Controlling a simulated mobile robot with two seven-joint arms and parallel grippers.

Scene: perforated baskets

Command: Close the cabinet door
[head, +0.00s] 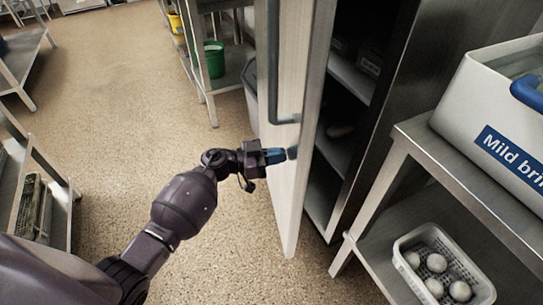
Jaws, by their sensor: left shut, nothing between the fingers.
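The cabinet door (312,110) stands open, its edge toward me and its outer face turned left. A long vertical handle (274,60) runs down that outer face. The dark cabinet interior (340,150) with several shelves shows to the right of the door. My left gripper (292,153) is shut and empty, its fingertips at the outer face of the door below the handle. I cannot tell whether they touch it. My right gripper is not in view.
A steel table (463,172) at the right holds a white tub (490,105); a perforated basket (408,245) with white round items sits on its lower shelf. Racks stand at the left and back, with a green bucket (215,60). The speckled floor (120,100) is clear at left.

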